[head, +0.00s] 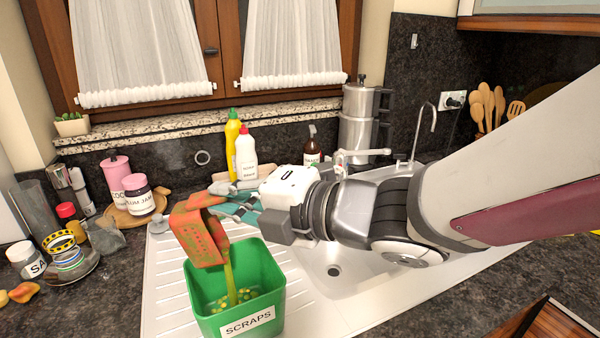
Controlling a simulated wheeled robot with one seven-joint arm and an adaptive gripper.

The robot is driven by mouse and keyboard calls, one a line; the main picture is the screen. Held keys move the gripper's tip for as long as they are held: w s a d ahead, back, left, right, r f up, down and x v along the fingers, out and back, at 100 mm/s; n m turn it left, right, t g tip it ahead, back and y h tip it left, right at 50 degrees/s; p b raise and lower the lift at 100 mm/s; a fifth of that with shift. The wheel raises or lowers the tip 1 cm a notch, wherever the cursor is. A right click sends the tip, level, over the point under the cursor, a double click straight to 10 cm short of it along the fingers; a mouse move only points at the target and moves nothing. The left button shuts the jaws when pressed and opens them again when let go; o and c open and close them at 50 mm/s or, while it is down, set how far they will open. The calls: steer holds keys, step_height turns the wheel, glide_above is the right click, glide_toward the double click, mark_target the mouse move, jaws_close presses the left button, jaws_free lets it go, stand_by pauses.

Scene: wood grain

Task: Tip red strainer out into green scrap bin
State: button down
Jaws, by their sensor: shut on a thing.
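The red strainer (196,236), speckled with green, is steeply tilted above the green scrap bin (258,276), which has a label reading SCRAPS. A yellow-green streak (229,275) runs from below the strainer's right side down into the bin. Small yellow pieces (240,297) lie on the bin's floor. My gripper (228,203) is shut on the strainer's right upper part and comes in from the right. The strainer's inside is hidden from this view, and the fingers partly hide where they hold it.
The bin stands on the white drainboard (168,290), left of the sink basin (345,262). A yellow bottle (232,140) and a white bottle (247,160) stand behind my gripper.

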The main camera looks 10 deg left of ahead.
mark_target(177, 212)
steer(key=shift+a+p, duration=0.25)
steer(key=shift+p, duration=0.25)
steer(key=shift+s+a+r+n+h+p, duration=0.15)
steer(key=shift+s+a+n+h+p, duration=0.1)
steer(key=shift+a+h+p, duration=0.3)
steer(key=shift+s+a+r+n+h+p, duration=0.15)
steer(key=shift+a+n+h+p, duration=0.15)
steer(key=shift+p, duration=0.3)
steer(key=shift+s+a+f+h+p, duration=0.1)
steer(key=shift+a+h+p, duration=0.45)
steer(key=shift+a+p, duration=0.2)
steer(key=shift+a+f+n, duration=0.1)
steer(key=shift+f+n, duration=0.1)
steer(key=shift+n, duration=0.05)
steer(key=a+h+p, duration=0.1)
steer(key=h+p, duration=0.1)
steer(key=shift+s+a+r+n+p, duration=0.2)
steer(key=shift+s+a+n+p, duration=0.1)
steer(key=shift+a+p, duration=0.05)
steer(key=p, duration=0.1)
steer(key=a+h+p, duration=0.1)
steer(key=p, duration=0.1)
steer(key=shift+s+a+n, duration=0.2)
steer(key=shift+a+n, duration=0.1)
steer(key=shift+w+a+f+h, duration=0.15)
steer(key=shift+f+h, duration=0.1)
steer(key=shift+h, duration=0.25)
